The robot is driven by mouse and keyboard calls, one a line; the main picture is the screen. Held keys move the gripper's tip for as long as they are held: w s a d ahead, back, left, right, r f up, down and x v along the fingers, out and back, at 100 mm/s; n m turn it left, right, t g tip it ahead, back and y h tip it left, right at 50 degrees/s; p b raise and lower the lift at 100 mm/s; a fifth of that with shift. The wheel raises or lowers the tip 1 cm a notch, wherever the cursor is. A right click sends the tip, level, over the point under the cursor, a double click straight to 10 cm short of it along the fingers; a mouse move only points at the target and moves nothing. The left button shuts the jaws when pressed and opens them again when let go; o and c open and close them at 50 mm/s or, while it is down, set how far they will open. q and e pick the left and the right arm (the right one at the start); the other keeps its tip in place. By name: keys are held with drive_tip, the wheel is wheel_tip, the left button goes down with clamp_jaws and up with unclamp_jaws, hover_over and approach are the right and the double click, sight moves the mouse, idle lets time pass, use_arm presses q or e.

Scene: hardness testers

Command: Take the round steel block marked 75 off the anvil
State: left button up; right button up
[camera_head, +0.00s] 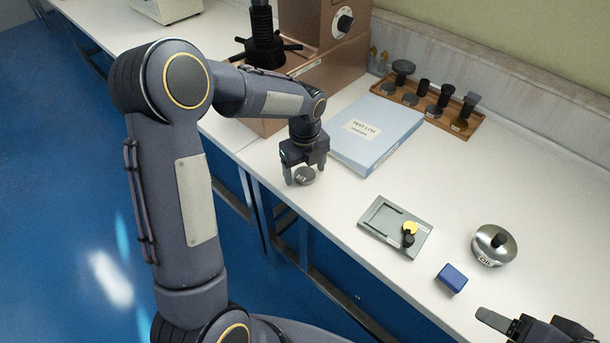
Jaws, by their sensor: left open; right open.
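A round grey steel block (304,176) with a small pale label shows at the front edge of the white bench, between the fingers of my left gripper (303,173). The label is too small to read surely. My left gripper points down and is open around the block; I cannot tell whether a finger touches it. The brown tester (325,25) stands behind, with a black spindle and handles (264,45). Its anvil is not clearly visible. My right gripper (535,326) is open and empty at the bottom right, partly cut off by the frame.
A blue-grey test log (376,130) lies right of my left gripper. A wooden rack (428,103) holds several dark parts. A grey tray (380,226) holds a yellow and a black piece. A blue block (452,278) and a round lidded container (488,250) stand on the right.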

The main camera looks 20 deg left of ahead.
use_arm(q)
drive_tip(key=c, duration=1.3)
drive_tip(key=shift+o, duration=0.2)
drive_tip(key=shift+r, duration=0.2)
